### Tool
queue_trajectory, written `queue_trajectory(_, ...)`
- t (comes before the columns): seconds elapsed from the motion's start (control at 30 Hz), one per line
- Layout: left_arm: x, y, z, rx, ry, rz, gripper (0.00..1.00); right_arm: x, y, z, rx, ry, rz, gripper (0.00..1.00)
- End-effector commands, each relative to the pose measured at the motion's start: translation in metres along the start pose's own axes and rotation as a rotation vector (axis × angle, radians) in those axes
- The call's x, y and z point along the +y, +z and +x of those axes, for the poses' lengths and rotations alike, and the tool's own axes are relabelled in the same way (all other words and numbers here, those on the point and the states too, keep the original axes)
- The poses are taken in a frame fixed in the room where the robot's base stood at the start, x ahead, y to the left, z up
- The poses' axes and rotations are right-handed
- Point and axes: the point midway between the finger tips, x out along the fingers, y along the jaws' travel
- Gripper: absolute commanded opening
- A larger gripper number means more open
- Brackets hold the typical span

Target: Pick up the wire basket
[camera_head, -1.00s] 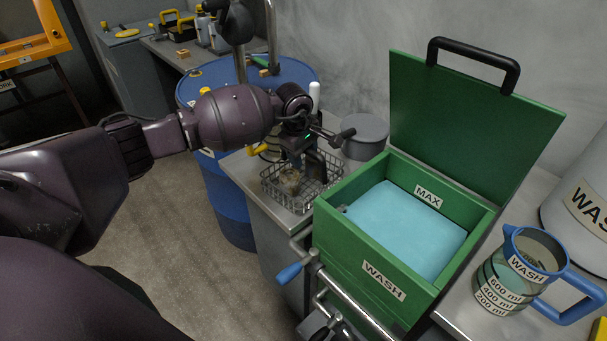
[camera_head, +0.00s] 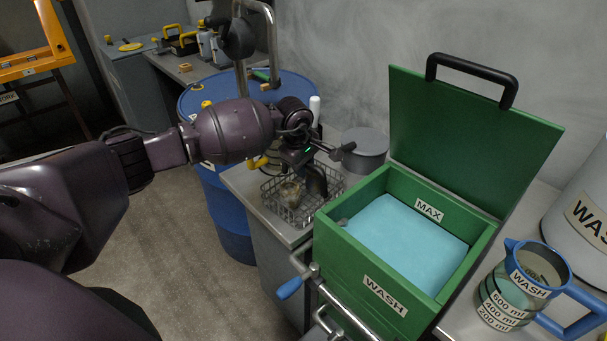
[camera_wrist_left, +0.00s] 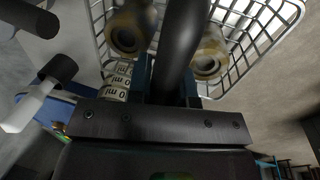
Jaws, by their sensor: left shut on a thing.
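The wire basket (camera_head: 292,212) stands on the metal counter left of the green wash box; I cannot tell any gap beneath it. Brownish metal parts (camera_head: 290,192) lie inside it. In the wrist view its wire mesh (camera_wrist_left: 262,35) spreads behind two ring-shaped brass-coloured parts (camera_wrist_left: 208,65). My left gripper (camera_head: 303,172) reaches down over the basket. In the wrist view the left gripper (camera_wrist_left: 168,88) is shut on the basket's thick black handle (camera_wrist_left: 181,45), which runs between its fingers. My right gripper is not in view.
The green wash box (camera_head: 365,262), lid up, holds blue liquid (camera_head: 400,240) right of the basket. A grey round pot (camera_head: 365,150) stands behind. A blue drum (camera_head: 225,205) is at left. A measuring jug (camera_head: 520,285) stands at right.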

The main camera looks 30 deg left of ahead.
Motion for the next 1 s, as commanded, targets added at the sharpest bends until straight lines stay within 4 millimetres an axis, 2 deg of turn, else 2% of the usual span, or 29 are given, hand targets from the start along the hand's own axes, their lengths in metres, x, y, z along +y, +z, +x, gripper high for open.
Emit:
queue_trajectory(0.43,0.006,-0.001,-0.037,0.002,0.004,0.0,0.0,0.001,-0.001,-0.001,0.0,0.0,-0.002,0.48)
queue_trajectory(0.77,-0.035,-0.006,-0.044,0.003,0.003,0.0,0.0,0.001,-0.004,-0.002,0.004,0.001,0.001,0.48)
queue_trajectory(1.0,-0.091,-0.012,-0.055,0.004,0.001,0.001,0.0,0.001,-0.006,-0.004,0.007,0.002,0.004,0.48)
